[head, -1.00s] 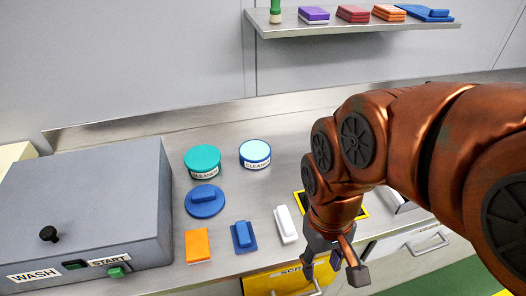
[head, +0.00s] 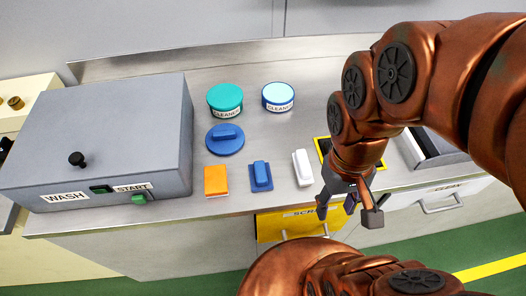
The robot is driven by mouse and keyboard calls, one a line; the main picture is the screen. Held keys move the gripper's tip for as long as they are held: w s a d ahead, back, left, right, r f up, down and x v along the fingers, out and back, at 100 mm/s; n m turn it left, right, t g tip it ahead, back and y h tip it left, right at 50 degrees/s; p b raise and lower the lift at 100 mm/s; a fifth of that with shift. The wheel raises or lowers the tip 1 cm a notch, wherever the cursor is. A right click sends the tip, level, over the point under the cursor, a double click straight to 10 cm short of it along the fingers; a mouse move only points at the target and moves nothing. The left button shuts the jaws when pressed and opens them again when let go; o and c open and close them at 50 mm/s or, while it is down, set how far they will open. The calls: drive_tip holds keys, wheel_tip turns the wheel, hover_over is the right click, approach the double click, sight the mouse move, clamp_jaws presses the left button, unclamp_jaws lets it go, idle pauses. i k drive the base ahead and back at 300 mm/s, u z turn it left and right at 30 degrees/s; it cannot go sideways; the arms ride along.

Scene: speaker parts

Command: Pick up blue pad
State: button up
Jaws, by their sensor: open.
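A rectangular blue pad (head: 261,177) with a raised grip lies near the front edge of the steel counter, between an orange pad (head: 216,181) and a white one (head: 303,168). A round blue piece with a bar handle (head: 225,140) lies behind it. My gripper (head: 347,212) is open and empty, its fingers pointing down. It is to the right of the blue pad and the white pad, around the counter's front edge, apart from both.
A grey wash box (head: 100,140) with a green start button stands at left. Teal (head: 225,99) and light-blue (head: 278,97) cleaner tins stand at the back. A yellow-framed opening (head: 319,146) is partly behind my arm. A yellow drawer front (head: 275,228) is below the counter edge.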

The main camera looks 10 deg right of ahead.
sight(261, 176)
drive_tip(key=u, duration=0.5)
drive_tip(key=k, duration=1.25)
drive_tip(key=u, duration=1.1)
drive_tip(key=i, duration=1)
drive_tip(key=z, duration=0.4)
